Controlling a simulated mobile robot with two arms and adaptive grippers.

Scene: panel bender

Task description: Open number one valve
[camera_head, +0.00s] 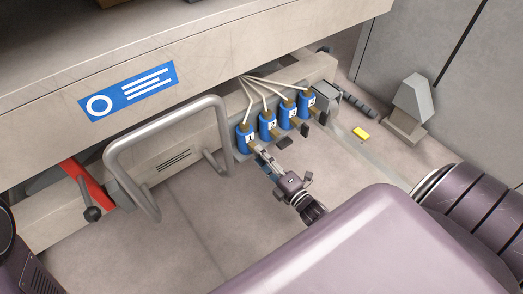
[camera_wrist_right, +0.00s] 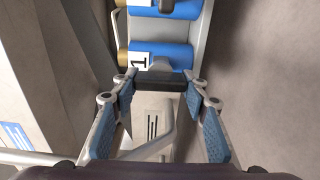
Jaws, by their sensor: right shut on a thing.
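Several blue valves stand in a row on the machine's side. The number one valve (camera_head: 244,140) is the leftmost in the head view, with a white label reading 1. In the right wrist view the number one valve (camera_wrist_right: 175,55) lies just beyond my fingertips, and its black handle (camera_wrist_right: 160,81) sits between them. My right gripper (camera_head: 264,158) reaches the valve from the lower right and is shut on the handle; in the wrist view the gripper (camera_wrist_right: 160,88) has a fingertip at each end of the handle. In the head view the gripper mostly hides the handle. My left gripper is out of view.
A bent grey tube handle (camera_head: 165,127) stands out left of the valves. A red lever (camera_head: 88,183) with a black knob is farther left. White hoses (camera_head: 262,83) run above the valves. A yellow block (camera_head: 361,133) lies to the right. Open floor shows below the machine.

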